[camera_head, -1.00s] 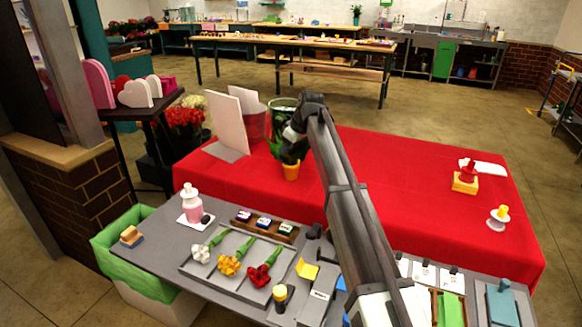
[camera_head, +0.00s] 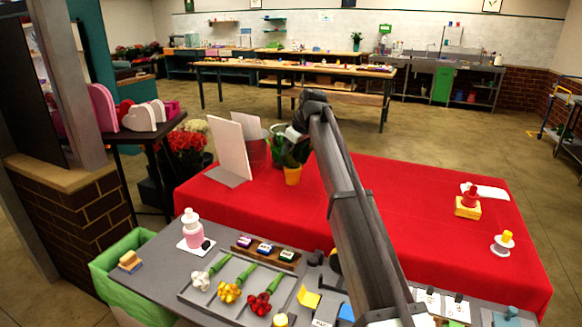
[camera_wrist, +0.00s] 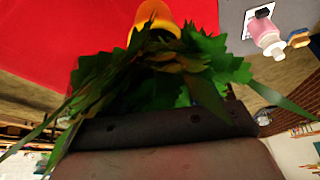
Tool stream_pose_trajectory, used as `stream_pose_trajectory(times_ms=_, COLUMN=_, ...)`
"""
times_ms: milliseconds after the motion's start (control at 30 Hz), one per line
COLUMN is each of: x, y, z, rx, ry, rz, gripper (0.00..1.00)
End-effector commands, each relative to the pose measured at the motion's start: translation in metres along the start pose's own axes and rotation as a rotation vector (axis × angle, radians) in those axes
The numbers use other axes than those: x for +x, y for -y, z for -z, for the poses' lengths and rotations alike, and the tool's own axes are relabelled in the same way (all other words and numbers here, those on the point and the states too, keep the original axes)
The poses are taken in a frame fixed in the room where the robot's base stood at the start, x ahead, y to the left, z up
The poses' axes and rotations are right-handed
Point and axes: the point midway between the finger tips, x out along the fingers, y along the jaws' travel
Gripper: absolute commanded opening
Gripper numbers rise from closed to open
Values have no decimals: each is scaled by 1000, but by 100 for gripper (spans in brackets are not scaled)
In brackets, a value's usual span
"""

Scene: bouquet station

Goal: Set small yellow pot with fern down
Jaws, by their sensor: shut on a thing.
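The small yellow pot (camera_head: 292,176) is at the red-covered table, near its back left part, and looks upright. Its green fern (camera_head: 290,152) rises above it. My gripper (camera_head: 297,133) is at the fern from above, shut on the plant. In the wrist view the fern leaves (camera_wrist: 160,75) fan out in front of my gripper, and the yellow pot (camera_wrist: 152,14) shows beyond them over red cloth. The leaves hide the fingertips. I cannot tell whether the pot's base touches the cloth.
The red table (camera_head: 400,215) is bare to the right, up to a yellow block with a red top (camera_head: 468,202). A grey workbench (camera_head: 160,245) with flowers is in front.

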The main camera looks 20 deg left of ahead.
Motion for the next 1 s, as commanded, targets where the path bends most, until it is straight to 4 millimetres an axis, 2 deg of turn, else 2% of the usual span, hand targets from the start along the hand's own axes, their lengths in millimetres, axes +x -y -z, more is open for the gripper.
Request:
stream_pose_trajectory(times_ms=133, x=-15, y=-6, z=2, rx=7, ry=-2, rz=-4, gripper=0)
stream_pose_trajectory(times_ms=267, x=-27, y=-25, z=-14, rx=34, ry=-2, rz=-16, gripper=0)
stream_pose_trajectory(times_ms=367, x=-41, y=-48, z=-38, rx=68, ry=-5, rz=-34, gripper=0)
stream_pose_trajectory(times_ms=500, x=-66, y=-77, z=-84, rx=123, ry=-12, rz=-65, gripper=0)
stream_pose_trajectory(times_ms=600, x=-83, y=-90, z=-119, rx=161, ry=-19, rz=-87, gripper=0)
stream_pose_trajectory(times_ms=733, x=-101, y=-95, z=-162, rx=200, ry=-23, rz=-105, gripper=0)
stream_pose_trajectory(times_ms=833, x=-110, y=-88, z=-188, rx=212, ry=-24, rz=-108, gripper=0)
stream_pose_trajectory(times_ms=1000, x=-110, y=-64, z=-204, rx=194, ry=-18, rz=-89, gripper=0)
